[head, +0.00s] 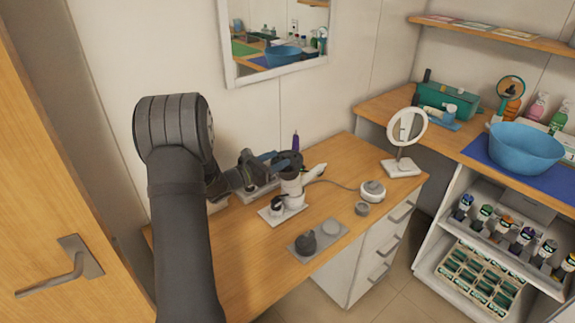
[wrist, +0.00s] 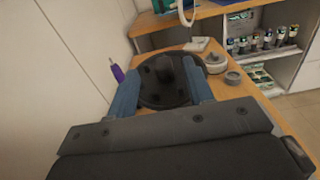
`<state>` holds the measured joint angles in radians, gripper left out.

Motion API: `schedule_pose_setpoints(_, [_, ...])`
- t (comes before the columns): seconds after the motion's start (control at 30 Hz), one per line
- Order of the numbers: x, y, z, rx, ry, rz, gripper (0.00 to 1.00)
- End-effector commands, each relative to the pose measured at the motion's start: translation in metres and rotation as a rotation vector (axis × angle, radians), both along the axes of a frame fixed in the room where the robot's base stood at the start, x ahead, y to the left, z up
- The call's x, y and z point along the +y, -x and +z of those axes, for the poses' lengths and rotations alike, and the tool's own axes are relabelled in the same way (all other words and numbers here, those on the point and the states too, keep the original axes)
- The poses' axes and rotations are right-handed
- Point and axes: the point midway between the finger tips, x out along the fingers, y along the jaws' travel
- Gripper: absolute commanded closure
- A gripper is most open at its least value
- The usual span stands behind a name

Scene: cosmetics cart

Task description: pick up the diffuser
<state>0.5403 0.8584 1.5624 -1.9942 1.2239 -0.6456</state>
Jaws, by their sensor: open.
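The diffuser looks like a dark round disc with a raised middle piece; in the wrist view the diffuser (wrist: 160,94) lies between my blue fingers. In the head view the diffuser (head: 288,160) sits at the top of a white hair dryer (head: 293,188) on the wooden counter. My gripper (wrist: 164,76) is open, with one finger at each side of the disc. In the head view my gripper (head: 272,160) reaches it from the left. I cannot tell whether the fingers touch it. The disc's near edge is close to my gripper's palm.
A white stand (head: 268,213) is under the dryer. A grey tray (head: 300,252) with a dark piece is at the counter's front. A purple-handled item (head: 295,141) stands behind. A white round device (head: 373,190) and a mirror (head: 407,128) are to the right.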

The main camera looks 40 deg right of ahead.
Motion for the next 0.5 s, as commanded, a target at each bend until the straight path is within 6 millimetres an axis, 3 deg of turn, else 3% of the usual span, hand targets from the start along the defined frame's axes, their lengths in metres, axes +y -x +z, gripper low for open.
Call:
schedule_pose_setpoints(0.3, [-0.044, 0.004, 0.000, 0.000, 0.000, -0.002, 0.53])
schedule_pose_setpoints(0.5, [-0.047, 0.003, 0.000, 0.001, 0.000, 0.000, 0.53])
